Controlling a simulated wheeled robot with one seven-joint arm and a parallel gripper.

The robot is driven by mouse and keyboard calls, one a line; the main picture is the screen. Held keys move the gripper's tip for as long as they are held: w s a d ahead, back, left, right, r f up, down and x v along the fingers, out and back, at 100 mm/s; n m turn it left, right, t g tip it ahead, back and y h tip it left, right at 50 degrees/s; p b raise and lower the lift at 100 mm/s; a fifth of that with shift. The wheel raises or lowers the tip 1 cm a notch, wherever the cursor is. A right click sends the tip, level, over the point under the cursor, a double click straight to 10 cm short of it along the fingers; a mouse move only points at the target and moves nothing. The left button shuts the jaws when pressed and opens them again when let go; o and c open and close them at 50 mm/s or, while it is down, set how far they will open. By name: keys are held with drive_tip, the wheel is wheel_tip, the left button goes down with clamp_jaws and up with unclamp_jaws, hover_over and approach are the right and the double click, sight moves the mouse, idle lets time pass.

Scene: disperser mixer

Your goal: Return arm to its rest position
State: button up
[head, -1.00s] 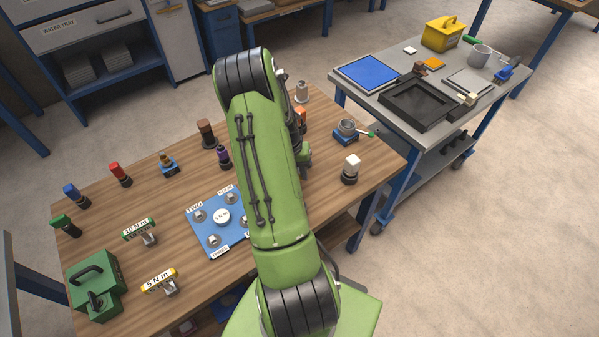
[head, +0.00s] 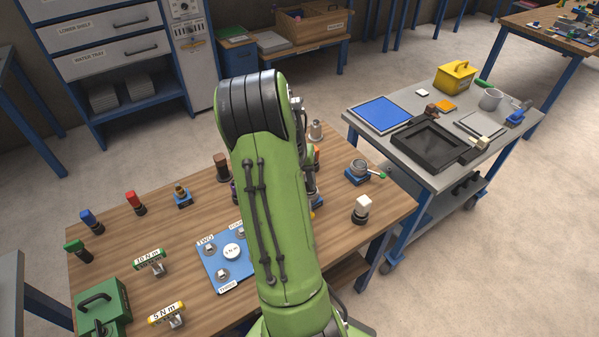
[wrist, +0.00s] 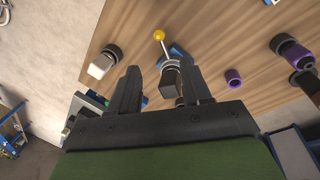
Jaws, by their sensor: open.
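My green arm (head: 282,215) rises from the bottom of the head view and bends at a dark ribbed joint (head: 252,105) above the wooden workbench (head: 185,245). The arm hides most of my gripper in the head view. In the wrist view my gripper (wrist: 160,67) shows two dark fingers spread apart, with nothing held between them. Beyond the fingers, a dark block-shaped piece (wrist: 170,80) and a lever with a yellow ball (wrist: 159,35) show on the bench. I cannot tell their exact distance from the fingertips.
The bench carries a blue plate (head: 215,262), a green box (head: 103,305), a white-topped piece (head: 362,207) and several coloured-handled tools. A grey cart (head: 400,172) with a black tray (head: 428,146) stands at the right. Bare floor (head: 500,255) lies right of the bench.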

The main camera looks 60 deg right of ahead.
drive_tip(key=shift+w+a+r, duration=0.1)
drive_tip(key=shift+w+r, duration=0.1)
drive_tip(key=shift+r, duration=0.95)
